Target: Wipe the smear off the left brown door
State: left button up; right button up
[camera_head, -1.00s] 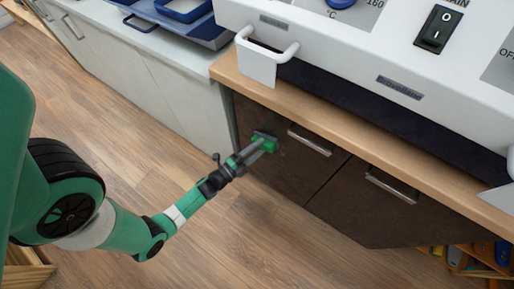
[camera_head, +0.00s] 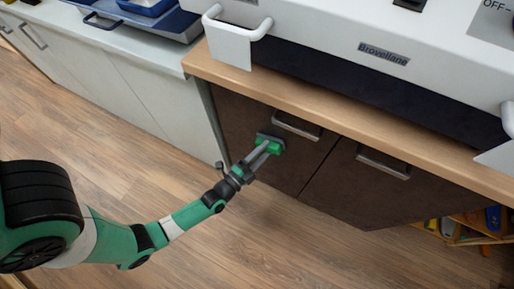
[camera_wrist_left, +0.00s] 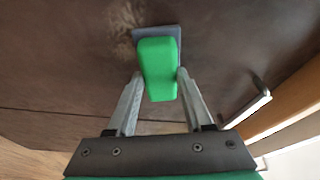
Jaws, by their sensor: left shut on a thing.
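The left brown door (camera_head: 240,115) is closed below the wooden counter, its metal bar handle (camera_head: 297,127) near the top. My left gripper (camera_head: 260,152) is shut on a green wiper block (camera_head: 271,146) with a grey pad. The pad is at the door face, below and left of the handle; whether it presses cannot be told. In the left wrist view the green block (camera_wrist_left: 158,70) sits between the fingers, and the grey pad (camera_wrist_left: 171,33) partly covers a pale, scratchy smear (camera_wrist_left: 124,18) to its left. My right gripper is out of view.
The right brown door (camera_head: 360,190) with its handle (camera_head: 383,162) is beside it. A white machine (camera_head: 330,45) stands on the wooden counter edge (camera_head: 300,100). White cabinets (camera_head: 120,80) stand left. Open shelf with colourful items (camera_head: 470,225) at lower right. The wooden floor in front is clear.

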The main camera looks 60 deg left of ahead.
pick_arm(q)
jog(key=shift+w, duration=0.1)
jog(key=s+d+p, duration=0.1)
jog(key=s+p, duration=0.1)
jog(key=s+d+p, duration=0.1)
jog(key=s+d, duration=0.1)
jog(key=shift+s+d+p, duration=0.3)
jog(key=shift+p, duration=0.1)
jog(key=shift+s+d+p, duration=0.9)
jog(key=shift+s, duration=0.3)
